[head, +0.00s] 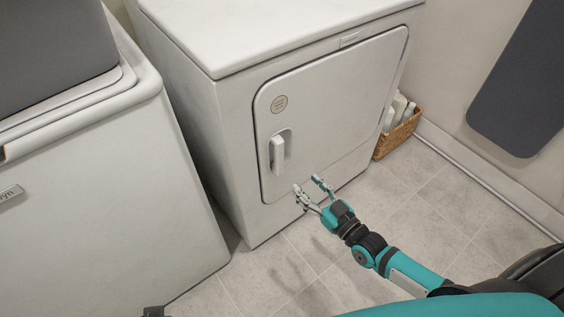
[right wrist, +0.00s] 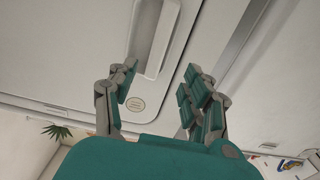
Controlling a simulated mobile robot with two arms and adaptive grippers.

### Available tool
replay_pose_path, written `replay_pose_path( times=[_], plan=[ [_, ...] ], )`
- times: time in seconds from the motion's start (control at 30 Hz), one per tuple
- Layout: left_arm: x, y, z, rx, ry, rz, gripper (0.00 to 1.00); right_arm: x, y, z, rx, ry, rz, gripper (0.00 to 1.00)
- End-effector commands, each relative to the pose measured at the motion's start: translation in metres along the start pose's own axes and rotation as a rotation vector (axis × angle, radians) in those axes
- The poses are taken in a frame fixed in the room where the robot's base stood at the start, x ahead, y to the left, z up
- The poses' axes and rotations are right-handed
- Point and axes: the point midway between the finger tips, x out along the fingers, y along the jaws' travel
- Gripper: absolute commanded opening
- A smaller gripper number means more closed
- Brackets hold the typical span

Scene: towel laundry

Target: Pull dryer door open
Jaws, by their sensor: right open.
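The white dryer (head: 235,130) stands in the middle of the head view, and its front door (head: 335,110) is shut. The pale vertical door handle (head: 278,152) sits near the door's left edge, below a round label. My right gripper (head: 309,187) is open and empty in front of the lower door, below and right of the handle in the picture. In the right wrist view the open fingers (right wrist: 160,82) point at the door, with the handle (right wrist: 157,38) beyond the tips, nearer the left finger. No contact shows.
A white washer (head: 95,190) with a grey bin (head: 55,40) on top stands left of the dryer, across a narrow gap. A wicker basket (head: 397,134) with bottles stands right of the dryer. A dark board (head: 525,80) is at the right wall. The tiled floor in front is clear.

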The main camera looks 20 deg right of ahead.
Motion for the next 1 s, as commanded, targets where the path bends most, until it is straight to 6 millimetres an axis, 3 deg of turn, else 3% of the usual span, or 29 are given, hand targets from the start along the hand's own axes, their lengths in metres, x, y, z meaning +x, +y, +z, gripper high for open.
replay_pose_path(
  times=[0.3,0.5,0.7,1.0],
  plan=[
    [-0.041,-0.002,-0.006,-0.003,0.025,-0.004,0.4,0.072,0.0,0.001,0.001,0.003,0.001,0.5],
    [-0.067,-0.002,-0.006,-0.004,0.037,-0.006,0.4,0.104,0.001,0.002,-0.001,0.001,0.001,0.5],
    [-0.079,-0.003,-0.005,-0.005,0.04,-0.007,0.4,0.118,0.0,0.001,0.0,-0.001,0.0,0.5],
    [-0.081,-0.003,-0.005,-0.005,0.041,-0.007,0.4,0.119,0.0,0.001,0.0,-0.002,0.001,0.49]
  ],
)
